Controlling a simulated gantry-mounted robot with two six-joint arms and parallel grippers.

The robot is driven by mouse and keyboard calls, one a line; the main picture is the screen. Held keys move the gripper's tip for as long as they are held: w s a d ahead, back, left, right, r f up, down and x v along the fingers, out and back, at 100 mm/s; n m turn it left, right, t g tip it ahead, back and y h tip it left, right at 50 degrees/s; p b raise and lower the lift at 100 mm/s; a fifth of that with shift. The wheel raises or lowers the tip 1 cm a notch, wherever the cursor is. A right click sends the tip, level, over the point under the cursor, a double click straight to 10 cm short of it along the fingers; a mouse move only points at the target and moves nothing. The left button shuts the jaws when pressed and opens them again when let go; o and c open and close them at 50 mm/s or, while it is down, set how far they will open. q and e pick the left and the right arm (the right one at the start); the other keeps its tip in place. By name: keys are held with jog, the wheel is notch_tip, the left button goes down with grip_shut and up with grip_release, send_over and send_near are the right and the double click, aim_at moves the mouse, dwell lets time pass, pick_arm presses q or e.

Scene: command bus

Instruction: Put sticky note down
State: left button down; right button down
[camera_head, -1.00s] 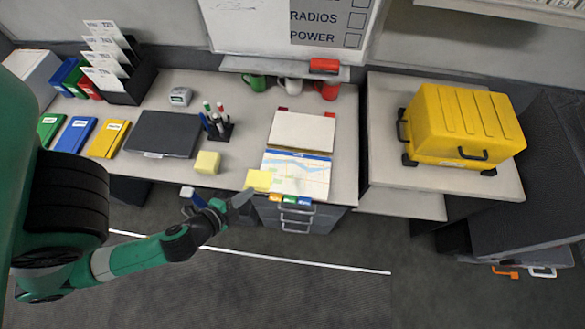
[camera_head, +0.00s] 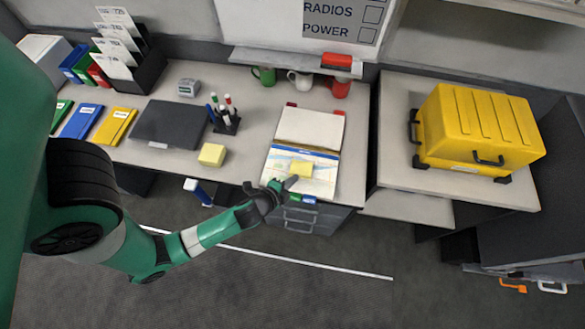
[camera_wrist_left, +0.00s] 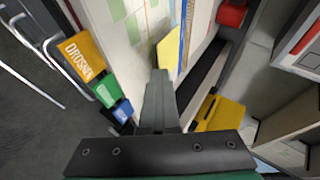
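A yellow sticky note (camera_head: 301,169) is over the map (camera_head: 275,170) on the front of the desk. My left gripper (camera_head: 290,183) reaches in from the left at the map's front edge, with its tip at the note. In the left wrist view, the fingers (camera_wrist_left: 159,85) are closed together, with the note (camera_wrist_left: 168,48) at their tips, over the map (camera_wrist_left: 128,22). I cannot tell whether the note touches the map. My right gripper is out of view.
A yellow note pad (camera_head: 212,155) and a pen holder (camera_head: 226,122) stand left of the map. A white board (camera_head: 310,128) lies behind it. Coloured tabs (camera_wrist_left: 85,55) line its front edge. A yellow case (camera_head: 478,130) stands on the right-hand desk.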

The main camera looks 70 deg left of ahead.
pick_arm(q)
jog(key=shift+f, duration=0.75)
jog(key=shift+r, duration=0.1)
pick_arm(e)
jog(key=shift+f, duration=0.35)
pick_arm(q)
jog(key=shift+f, duration=0.35)
jog(key=c, duration=1.4)
grip_release()
jog(key=shift+r, duration=0.1)
jog(key=shift+c, duration=0.2)
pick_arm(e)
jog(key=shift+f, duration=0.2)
